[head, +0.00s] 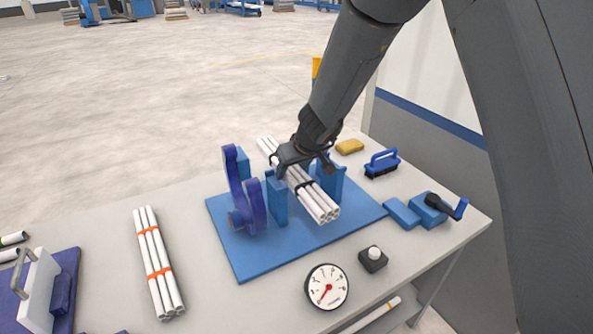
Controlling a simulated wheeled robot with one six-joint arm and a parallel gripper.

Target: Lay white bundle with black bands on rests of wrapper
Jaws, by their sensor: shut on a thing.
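The white bundle with black bands (319,205) is a set of white pipes. My gripper (303,163) is shut on it from above, around its middle. The wrapper has a blue base plate (262,262), a purple open ring (240,195) at left and blue upright rests (277,202) (331,180). The bundle is over the plate, between the blue uprights as seen here. Its near end sticks out toward the front and its far end shows behind my gripper. I cannot tell whether it touches the rests. My gripper hides part of the bundle and the far uprights.
A white bundle with orange bands (157,262) lies at left. A purple fixture (62,290) is at the left front. A gauge (326,287) and a black button box (373,259) are in front. A blue crank vise (428,209), brush (382,164) and yellow sponge (349,146) are at right.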

